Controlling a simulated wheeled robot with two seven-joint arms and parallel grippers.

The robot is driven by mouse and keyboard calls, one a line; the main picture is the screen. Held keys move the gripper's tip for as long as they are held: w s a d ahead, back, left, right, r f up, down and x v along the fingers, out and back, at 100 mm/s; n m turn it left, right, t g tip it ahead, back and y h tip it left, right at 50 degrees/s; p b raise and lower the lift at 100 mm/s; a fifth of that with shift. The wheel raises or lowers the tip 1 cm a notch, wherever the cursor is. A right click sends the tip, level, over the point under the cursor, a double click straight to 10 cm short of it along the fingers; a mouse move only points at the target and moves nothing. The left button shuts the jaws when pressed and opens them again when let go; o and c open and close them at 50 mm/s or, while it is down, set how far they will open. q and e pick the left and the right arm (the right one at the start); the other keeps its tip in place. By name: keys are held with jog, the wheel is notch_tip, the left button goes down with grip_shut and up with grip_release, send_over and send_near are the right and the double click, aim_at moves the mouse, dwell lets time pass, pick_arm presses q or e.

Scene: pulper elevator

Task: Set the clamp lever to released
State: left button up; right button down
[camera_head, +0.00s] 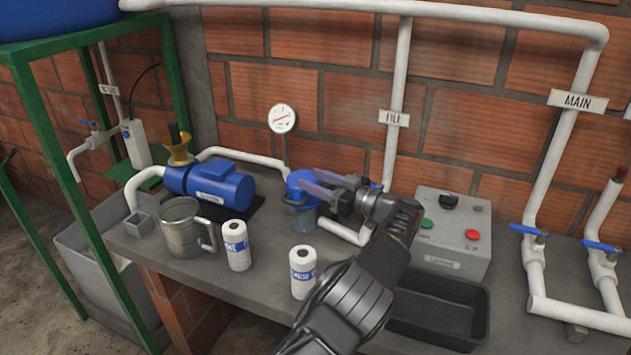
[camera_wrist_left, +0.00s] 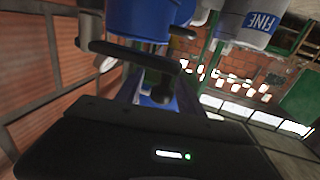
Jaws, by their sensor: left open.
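A blue-topped filter housing (camera_head: 300,183) with a clear lower bowl (camera_head: 304,218) stands on the bench against the brick wall. In the left wrist view a blue cylinder (camera_wrist_left: 150,18) has a dark bar (camera_wrist_left: 130,57) with rounded ends across it; this looks like the clamp lever. I cannot tell its setting. A dark curved part (camera_head: 292,202) shows at the housing's left side in the head view. My left gripper (camera_head: 309,181) is open, its fingers at the housing and overlapping it in the picture. Contact with the lever cannot be told. My right gripper is out of view.
A blue pump (camera_head: 211,184), steel jug (camera_head: 184,228) and two white cartridges (camera_head: 237,245) (camera_head: 303,272) stand to the left and in front. A control box (camera_head: 451,232) and black tray (camera_head: 438,308) are on the right. Pipes with blue valve handles run along the wall.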

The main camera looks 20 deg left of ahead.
pick_arm(q)
jog(key=b+v, duration=0.1)
jog(key=v, duration=0.7)
dwell(0.5)
